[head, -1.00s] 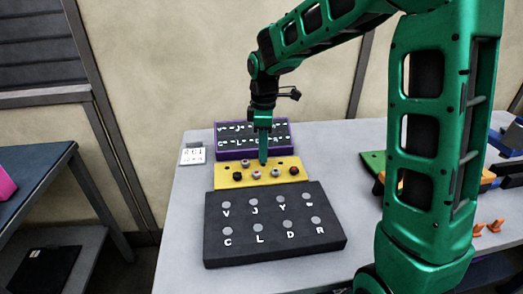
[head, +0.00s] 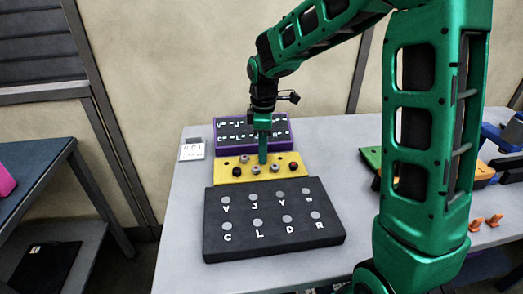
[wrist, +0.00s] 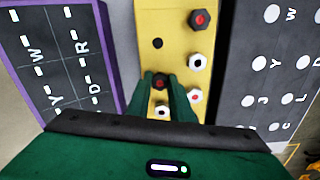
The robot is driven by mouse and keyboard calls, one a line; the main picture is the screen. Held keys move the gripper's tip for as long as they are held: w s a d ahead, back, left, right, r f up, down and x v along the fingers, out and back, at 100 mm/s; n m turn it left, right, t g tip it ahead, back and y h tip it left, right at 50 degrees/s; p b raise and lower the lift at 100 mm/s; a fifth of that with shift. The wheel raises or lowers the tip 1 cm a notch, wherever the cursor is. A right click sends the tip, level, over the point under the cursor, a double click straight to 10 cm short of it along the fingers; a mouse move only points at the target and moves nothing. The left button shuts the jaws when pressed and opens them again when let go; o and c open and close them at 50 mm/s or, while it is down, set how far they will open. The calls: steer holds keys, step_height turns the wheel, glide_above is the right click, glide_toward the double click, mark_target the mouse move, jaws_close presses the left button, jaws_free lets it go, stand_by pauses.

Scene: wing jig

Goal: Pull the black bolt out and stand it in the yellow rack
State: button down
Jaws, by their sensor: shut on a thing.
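The yellow rack (head: 222,178) lies mid-table and holds several bolts; it also shows in the wrist view (wrist: 148,14). My gripper (head: 263,160) points down at the rack's back row. I cannot tell whether that bolt is seated or slightly raised. Another black bolt (head: 294,167) stands at the rack's front right, and shows with a red centre in the wrist view (wrist: 200,19). An empty hole (wrist: 157,43) lies beside the held bolt.
Pale bolts stand close by, one beyond the fingers (wrist: 197,62) and one near the right finger (wrist: 195,97). A dark lettered block (head: 275,250) is in front of the rack. A purple-edged lettered panel (head: 217,150) stands behind. A white card (head: 192,151) lies left.

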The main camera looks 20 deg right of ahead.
steer(key=c, duration=1.5)
jaws_free()
step_height(320, 180, up, 11)
steer(key=shift+f, duration=0.1)
steer(key=shift+r, duration=3.5)
